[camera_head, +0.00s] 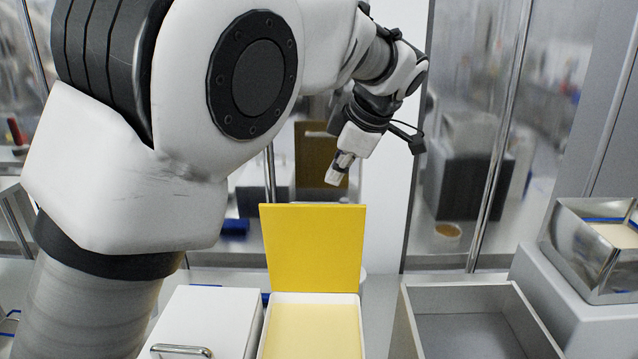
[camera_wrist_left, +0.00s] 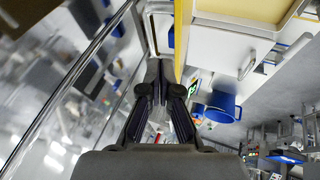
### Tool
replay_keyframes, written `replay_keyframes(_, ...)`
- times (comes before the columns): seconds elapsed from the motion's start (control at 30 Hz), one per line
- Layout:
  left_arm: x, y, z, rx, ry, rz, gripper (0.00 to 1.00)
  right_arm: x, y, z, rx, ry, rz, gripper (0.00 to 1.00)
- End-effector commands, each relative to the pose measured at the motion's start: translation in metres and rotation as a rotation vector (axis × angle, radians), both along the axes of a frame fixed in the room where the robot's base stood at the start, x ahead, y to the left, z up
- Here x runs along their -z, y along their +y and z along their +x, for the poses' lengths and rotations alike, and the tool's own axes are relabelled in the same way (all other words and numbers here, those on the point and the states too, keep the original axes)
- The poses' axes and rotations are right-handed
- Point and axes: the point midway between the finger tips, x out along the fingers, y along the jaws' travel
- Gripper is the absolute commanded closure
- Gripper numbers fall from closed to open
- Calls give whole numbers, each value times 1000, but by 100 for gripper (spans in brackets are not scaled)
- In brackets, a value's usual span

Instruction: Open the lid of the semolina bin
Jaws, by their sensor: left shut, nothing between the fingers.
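A white bin (camera_head: 264,352) with pale yellow contents, which fits the semolina bin, stands at the lower middle of the head view. I see no readable label on it. Its yellow lid (camera_head: 312,248) stands up, nearly upright, at the back edge, so the bin is open. In the wrist view the lid shows nearly edge-on (camera_wrist_left: 180,40). My left gripper (camera_head: 338,170) is above and behind the lid's top edge, apart from it, shut and empty. Its fingers also show in the wrist view (camera_wrist_left: 160,85). My right gripper is not in view.
A closed white bin (camera_head: 212,310) with a metal handle stands left of the open bin. An open grey container (camera_head: 470,297) stands to the right. A metal box (camera_head: 590,250) sits on a block at far right. Glass with metal posts lies behind. A blue pot (camera_wrist_left: 222,107) shows in the wrist view.

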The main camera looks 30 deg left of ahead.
Motion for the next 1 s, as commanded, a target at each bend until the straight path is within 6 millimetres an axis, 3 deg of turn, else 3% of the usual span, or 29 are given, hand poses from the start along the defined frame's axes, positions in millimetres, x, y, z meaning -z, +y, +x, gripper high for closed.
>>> replay_keyframes(0.3, 52, 30, 11, -1, 4, -4, 100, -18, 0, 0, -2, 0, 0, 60)
replay_keyframes(0.43, 66, 37, 14, -2, 3, -4, 100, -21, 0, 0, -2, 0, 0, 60)
replay_keyframes(0.83, 71, 39, 16, -1, 0, -4, 100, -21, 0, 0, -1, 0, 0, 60)
replay_keyframes(1.0, 72, 48, 36, -2, 0, -6, 100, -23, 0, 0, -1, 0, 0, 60)
